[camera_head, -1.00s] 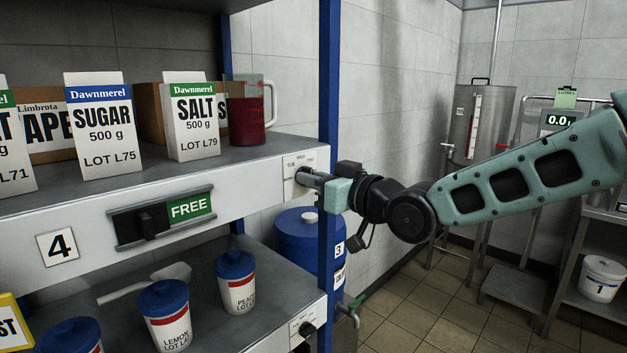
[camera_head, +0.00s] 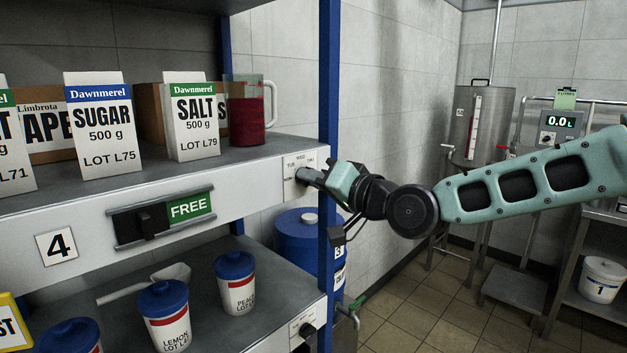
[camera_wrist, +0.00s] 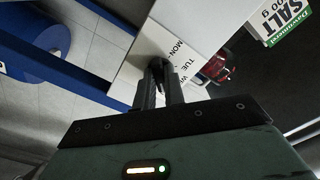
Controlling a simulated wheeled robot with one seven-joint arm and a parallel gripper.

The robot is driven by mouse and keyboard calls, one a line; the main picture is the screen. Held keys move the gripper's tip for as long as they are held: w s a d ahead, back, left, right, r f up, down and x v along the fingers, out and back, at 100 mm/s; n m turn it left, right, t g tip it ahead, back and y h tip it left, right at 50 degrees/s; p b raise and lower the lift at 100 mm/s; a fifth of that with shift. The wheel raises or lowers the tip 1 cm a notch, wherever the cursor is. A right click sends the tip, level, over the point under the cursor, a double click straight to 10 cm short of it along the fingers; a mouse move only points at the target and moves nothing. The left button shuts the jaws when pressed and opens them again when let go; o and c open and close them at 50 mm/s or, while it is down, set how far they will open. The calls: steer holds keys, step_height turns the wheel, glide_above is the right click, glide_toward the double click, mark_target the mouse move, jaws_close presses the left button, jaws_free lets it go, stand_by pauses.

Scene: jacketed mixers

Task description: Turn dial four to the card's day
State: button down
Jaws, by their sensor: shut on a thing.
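The shelf marked 4 has a white dial plate (camera_head: 293,166) at the right end of its front edge, with day letters such as TUE and WED around it. My gripper (camera_head: 312,178) reaches it from the right and is shut on the dial knob, which is mostly hidden by the fingers. No day card can be made out.
A blue shelf post (camera_head: 328,120) stands right beside my gripper. A FREE slider (camera_head: 160,217), cartons and a jug (camera_head: 248,120) of red liquid are on the shelf. A second dial (camera_head: 305,329) sits on the lower shelf edge. A blue drum (camera_head: 295,240) stands behind.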

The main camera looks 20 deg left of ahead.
steer(key=shift+f, duration=0.1)
stand_by(0.5)
steer(key=c, duration=1.5)
jaws_free()
steer(key=shift+d, duration=0.1)
steer(key=b+v, duration=0.2)
steer(key=v, duration=1.5)
steer(key=shift+s+d+b, duration=0.1)
steer(key=shift+s+b, duration=0.05)
steer(key=shift+b, duration=0.25)
